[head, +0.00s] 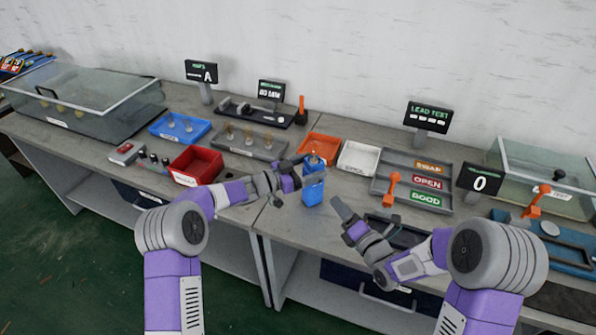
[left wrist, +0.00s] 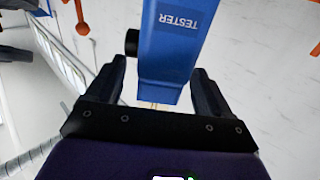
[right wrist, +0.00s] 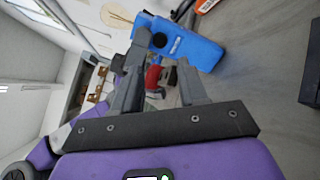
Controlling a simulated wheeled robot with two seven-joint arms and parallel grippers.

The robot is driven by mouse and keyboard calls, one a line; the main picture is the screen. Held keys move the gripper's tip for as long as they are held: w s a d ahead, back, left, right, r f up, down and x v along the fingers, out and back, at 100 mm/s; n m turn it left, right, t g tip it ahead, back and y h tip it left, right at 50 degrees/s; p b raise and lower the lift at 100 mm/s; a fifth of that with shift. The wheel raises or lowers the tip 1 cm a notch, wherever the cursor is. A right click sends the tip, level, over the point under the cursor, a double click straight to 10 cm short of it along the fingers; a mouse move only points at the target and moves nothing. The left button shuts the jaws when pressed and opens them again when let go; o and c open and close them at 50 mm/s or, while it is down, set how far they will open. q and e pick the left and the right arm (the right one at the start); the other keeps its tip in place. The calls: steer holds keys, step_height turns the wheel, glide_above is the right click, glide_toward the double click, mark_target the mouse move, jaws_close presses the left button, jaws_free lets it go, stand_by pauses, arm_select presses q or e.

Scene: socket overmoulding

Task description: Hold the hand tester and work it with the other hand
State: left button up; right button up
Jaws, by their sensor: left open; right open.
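The blue hand tester (head: 313,188) stands upright near the middle of the bench, at its front part. In the left wrist view the tester (left wrist: 172,50) shows its TESTER label and a black knob on its side, and lies between the two fingers. My left gripper (head: 297,178) is open around or just beside it; contact cannot be told. In the right wrist view the tester (right wrist: 178,42) lies beyond the fingertips with a dark round knob on it. My right gripper (head: 340,210) is open and empty, to the right of the tester and apart from it.
A red bin (head: 195,167), a blue tray (head: 180,128) and a grey peg rack (head: 245,143) stand to the left. Behind are an orange tray (head: 318,148) and a white tray (head: 359,158). The sorting tray (head: 412,181) and a 0 display (head: 480,182) stand to the right.

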arm_select(q)
steer(key=shift+x, duration=0.75)
steer(key=c, duration=1.3)
arm_select(e)
steer(key=shift+c, duration=0.3)
arm_select(q)
steer(key=shift+o, duration=0.2)
arm_select(e)
jaws_close()
